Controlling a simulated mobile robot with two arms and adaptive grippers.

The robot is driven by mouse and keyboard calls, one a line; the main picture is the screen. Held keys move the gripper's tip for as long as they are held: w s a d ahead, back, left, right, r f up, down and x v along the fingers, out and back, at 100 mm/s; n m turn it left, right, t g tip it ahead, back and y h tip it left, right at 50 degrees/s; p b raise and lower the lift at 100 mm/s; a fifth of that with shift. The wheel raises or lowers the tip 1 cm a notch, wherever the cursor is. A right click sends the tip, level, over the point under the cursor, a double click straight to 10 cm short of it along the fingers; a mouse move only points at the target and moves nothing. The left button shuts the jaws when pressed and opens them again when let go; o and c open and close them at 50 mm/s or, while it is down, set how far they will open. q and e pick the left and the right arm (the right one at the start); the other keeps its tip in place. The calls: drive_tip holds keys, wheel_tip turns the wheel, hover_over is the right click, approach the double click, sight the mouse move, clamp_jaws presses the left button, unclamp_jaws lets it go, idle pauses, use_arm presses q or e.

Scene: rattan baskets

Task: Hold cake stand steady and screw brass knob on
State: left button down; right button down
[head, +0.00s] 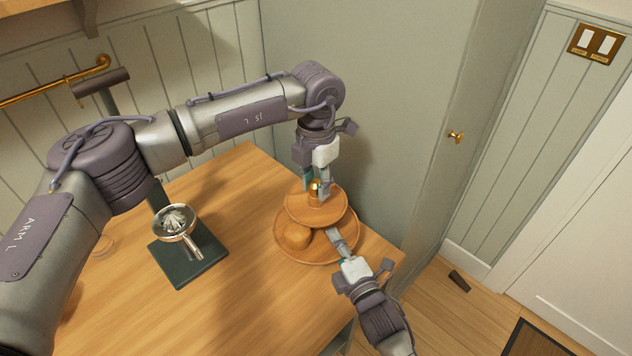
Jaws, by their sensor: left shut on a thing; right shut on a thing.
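The cake stand (290,251) is a two-tier wooden one near the right end of the wooden table. Its small upper tier (327,215) sits above a wider lower plate. My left gripper (319,194) comes down from above and is shut on the brass knob (315,187) at the top of the stand, over the upper tier's middle. My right gripper (335,236) reaches in from the lower right, between the tiers, and is shut on the cake stand, seemingly at its central post. The exact grip is hidden under the upper tier.
A metal citrus juicer (175,222) on a dark green base stands left on the table (225,300). A grey-green cabinet (400,120) rises close behind the stand. The front middle of the table is clear.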

use_arm(q)
drive_tip(key=m, duration=0.2)
drive_tip(key=shift+m, duration=0.4)
use_arm(e)
drive_tip(key=shift+f, duration=0.15)
use_arm(q)
drive_tip(key=c, duration=0.7)
unclamp_jaws()
wheel_tip(320, 180, up, 12)
use_arm(e)
drive_tip(key=c, duration=1.2)
unclamp_jaws()
